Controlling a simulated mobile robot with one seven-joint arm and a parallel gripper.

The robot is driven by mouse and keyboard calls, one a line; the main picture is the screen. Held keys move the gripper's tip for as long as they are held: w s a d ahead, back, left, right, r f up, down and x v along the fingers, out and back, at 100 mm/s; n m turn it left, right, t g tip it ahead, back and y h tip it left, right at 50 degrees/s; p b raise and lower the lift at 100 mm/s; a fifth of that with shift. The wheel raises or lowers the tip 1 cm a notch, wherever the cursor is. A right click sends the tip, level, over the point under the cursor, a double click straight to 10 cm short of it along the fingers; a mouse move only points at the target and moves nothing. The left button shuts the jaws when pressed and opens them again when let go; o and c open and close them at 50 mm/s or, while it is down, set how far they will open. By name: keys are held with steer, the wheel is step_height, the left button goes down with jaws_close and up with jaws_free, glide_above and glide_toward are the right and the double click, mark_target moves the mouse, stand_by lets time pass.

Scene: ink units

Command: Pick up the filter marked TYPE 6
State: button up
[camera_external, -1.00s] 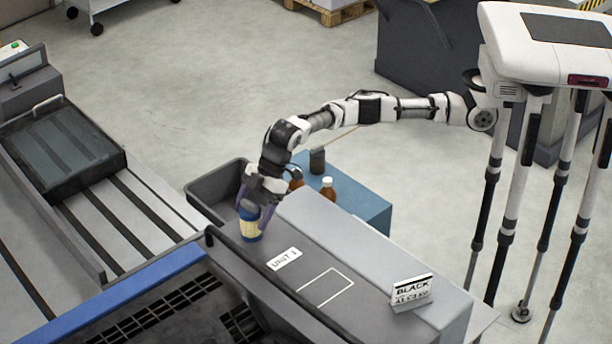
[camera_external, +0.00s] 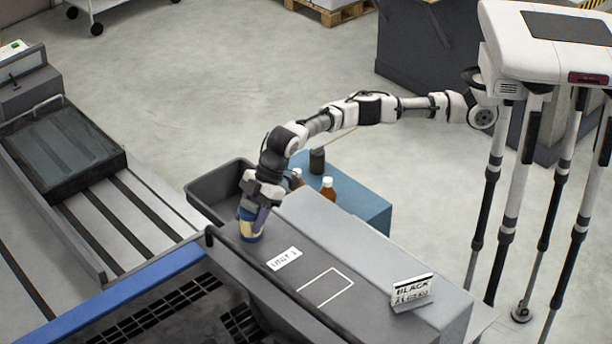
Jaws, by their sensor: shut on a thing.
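A filter (camera_external: 250,230), a short cylinder with a pale yellow middle and dark blue ends, stands upright on the grey unit top, left of the UNIT 1 label. Its marking is too small to read, so I cannot tell its type. My gripper (camera_external: 252,217) points down over it and is shut on it, with the fingers at its sides. The fingers and wrist hide much of its upper part. I cannot tell whether its base touches the surface.
A UNIT 1 label (camera_external: 284,259) and a white outlined square (camera_external: 325,288) lie on the unit top. A sign reading BLACK (camera_external: 411,290) stands at the right. A dark grey bin (camera_external: 205,204) is behind the filter. Brown bottles (camera_external: 328,188) stand on a blue surface (camera_external: 362,196).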

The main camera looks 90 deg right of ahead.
steer(key=shift+r, duration=0.1)
step_height(320, 180, up, 20)
steer(key=p, duration=0.2)
steer(key=shift+p, duration=0.4)
